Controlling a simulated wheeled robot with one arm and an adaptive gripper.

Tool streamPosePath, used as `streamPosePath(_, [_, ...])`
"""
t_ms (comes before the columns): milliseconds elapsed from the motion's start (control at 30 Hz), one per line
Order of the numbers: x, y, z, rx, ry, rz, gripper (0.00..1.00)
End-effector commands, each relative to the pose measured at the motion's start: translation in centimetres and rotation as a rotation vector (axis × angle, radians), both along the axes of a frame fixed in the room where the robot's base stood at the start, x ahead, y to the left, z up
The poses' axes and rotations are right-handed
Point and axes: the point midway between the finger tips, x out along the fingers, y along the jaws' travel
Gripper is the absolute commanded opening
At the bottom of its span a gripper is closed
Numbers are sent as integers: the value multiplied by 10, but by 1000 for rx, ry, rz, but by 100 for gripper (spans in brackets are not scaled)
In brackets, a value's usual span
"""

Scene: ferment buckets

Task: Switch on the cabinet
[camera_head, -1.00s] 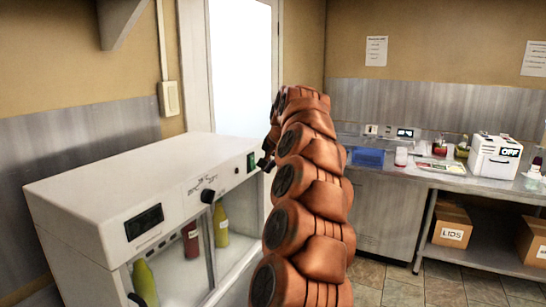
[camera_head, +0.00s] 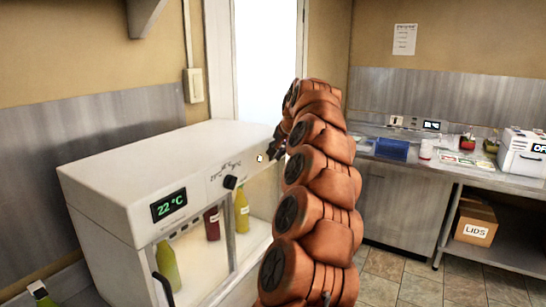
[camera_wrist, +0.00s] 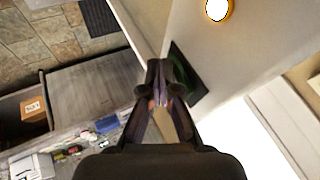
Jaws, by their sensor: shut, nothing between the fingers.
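The white cabinet (camera_head: 150,165) stands at the left with bottles behind its glass front. Its display (camera_head: 169,205) is lit and reads 22 °C in green. A small pale light (camera_head: 260,158) glows at the right of its front panel; in the wrist view a lamp with an orange ring (camera_wrist: 217,9) is lit. The dark switch with a green part (camera_wrist: 188,72) is right by my fingertips in the wrist view. My gripper (camera_wrist: 161,82) is shut and empty; whether it touches the switch I cannot tell. In the head view my arm hides most of it and the switch.
A black knob (camera_head: 230,182) sticks out of the cabinet's front panel. A steel counter (camera_head: 480,172) at the right holds a blue tray (camera_head: 391,149) and a white device (camera_head: 522,150). A box marked LIDS (camera_head: 475,222) sits below. The tiled floor between is clear.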

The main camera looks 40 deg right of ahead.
Motion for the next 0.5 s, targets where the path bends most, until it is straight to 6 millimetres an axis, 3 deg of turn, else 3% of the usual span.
streamPosePath(500, [1, 0, 10, -2, 2, 1, 0])
